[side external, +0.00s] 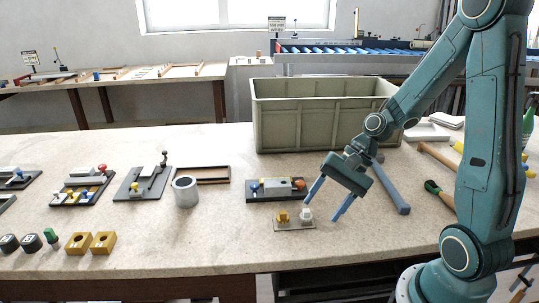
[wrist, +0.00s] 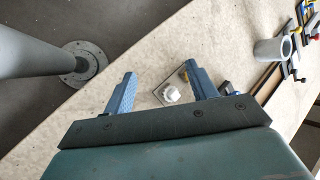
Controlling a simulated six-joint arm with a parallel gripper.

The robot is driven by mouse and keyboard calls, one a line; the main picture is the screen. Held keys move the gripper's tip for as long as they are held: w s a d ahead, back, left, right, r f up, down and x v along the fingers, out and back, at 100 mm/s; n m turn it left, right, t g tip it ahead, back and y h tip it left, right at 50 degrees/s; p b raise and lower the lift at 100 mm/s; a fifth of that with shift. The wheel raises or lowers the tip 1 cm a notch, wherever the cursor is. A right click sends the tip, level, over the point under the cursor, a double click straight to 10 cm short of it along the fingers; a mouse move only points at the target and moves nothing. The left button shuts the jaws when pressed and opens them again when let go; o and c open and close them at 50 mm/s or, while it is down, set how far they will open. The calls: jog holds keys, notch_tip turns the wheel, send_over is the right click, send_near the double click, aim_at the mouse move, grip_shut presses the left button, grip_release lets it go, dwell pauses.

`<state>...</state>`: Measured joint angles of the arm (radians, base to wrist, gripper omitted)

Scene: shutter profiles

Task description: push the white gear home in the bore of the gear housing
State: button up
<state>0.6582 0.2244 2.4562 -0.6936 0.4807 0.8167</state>
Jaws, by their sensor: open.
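The white gear (side external: 306,213) stands at the right end of a small light-grey plate, which I take as the gear housing (side external: 295,226). A yellow block (side external: 282,217) sits on the plate's left part. How deep the gear sits in the bore cannot be told. My gripper (side external: 322,213) is open and empty, tilted downward, with one fingertip close to the gear. In the wrist view the gear (wrist: 169,94) shows between the two blue fingers, nearer the right one. That finger hides part of the housing (wrist: 163,85).
A dark fixture (side external: 262,195) with blue and red knobs stands just behind the housing. A grey cup (side external: 186,191) stands to the left, and a large green-grey crate (side external: 310,118) behind. A blue-handled tool (side external: 392,190) lies right.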

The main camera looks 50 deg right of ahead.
aim_at(306, 216)
jog(key=d+f+m+t+y, duration=0.1)
jog(key=m, duration=0.2)
jog(key=w+d+f+m+t+y, duration=0.1)
jog(key=f+m, duration=0.1)
jog(key=m, duration=0.1)
jog(key=w+d+f+m+t+y, duration=0.1)
jog(key=d+f+m, duration=0.1)
jog(key=m, duration=0.1)
jog(key=shift+t, duration=0.3)
jog(key=m+t, duration=0.1)
jog(key=d+f+m+t, duration=0.1)
jog(key=m, duration=0.1)
jog(key=d+m, duration=0.1)
jog(key=shift+w+d+f+m+t, duration=0.25)
jog(key=shift+w+f+m+t, duration=0.1)
jog(key=shift+m+t, duration=0.05)
jog(key=shift+x, duration=0.85)
jog(key=shift+a, duration=0.1)
jog(key=shift+x, duration=2.85)
jog(key=shift+r, duration=0.1)
jog(key=shift+c, duration=0.3)
jog(key=c, duration=1)
